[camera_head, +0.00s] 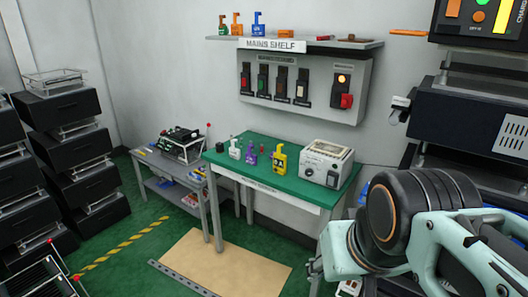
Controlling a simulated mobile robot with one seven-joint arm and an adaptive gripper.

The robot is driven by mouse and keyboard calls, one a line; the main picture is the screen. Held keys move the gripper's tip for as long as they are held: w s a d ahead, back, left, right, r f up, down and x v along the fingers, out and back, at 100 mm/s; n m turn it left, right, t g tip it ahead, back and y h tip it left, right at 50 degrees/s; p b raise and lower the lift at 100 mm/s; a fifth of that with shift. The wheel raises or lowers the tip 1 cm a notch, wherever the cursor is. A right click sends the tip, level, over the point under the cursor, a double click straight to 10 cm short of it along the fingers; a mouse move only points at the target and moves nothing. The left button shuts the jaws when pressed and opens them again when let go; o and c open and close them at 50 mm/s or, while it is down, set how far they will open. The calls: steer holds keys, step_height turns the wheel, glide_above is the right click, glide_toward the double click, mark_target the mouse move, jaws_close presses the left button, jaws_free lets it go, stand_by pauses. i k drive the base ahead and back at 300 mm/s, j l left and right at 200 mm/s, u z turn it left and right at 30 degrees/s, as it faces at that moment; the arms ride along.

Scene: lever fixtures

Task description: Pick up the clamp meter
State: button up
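A small yellow device (280,160) with a hooked top and dark markings stands upright on the green-topped table, left of a white instrument box. It looks most like the clamp meter, but it is too small to be sure. Similar hook-topped items stand beside it to the left: a purple one (251,155) and a white one (235,149). My arm, pale green with black joints, fills the lower right. My gripper's fingers cannot be made out, and no object is seen held.
The green table (230,168) also holds a white instrument box (326,162). The mains shelf (305,42) carries blue and orange hook-topped items above a switch panel (302,88). A low grey bench (160,180) stands left. A beige mat (225,264) lies in front. Black stacked units flank both sides.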

mark_target(279, 160)
steer(key=z, duration=2.6)
steer(key=u, duration=2.6)
steer(key=i, duration=0.8)
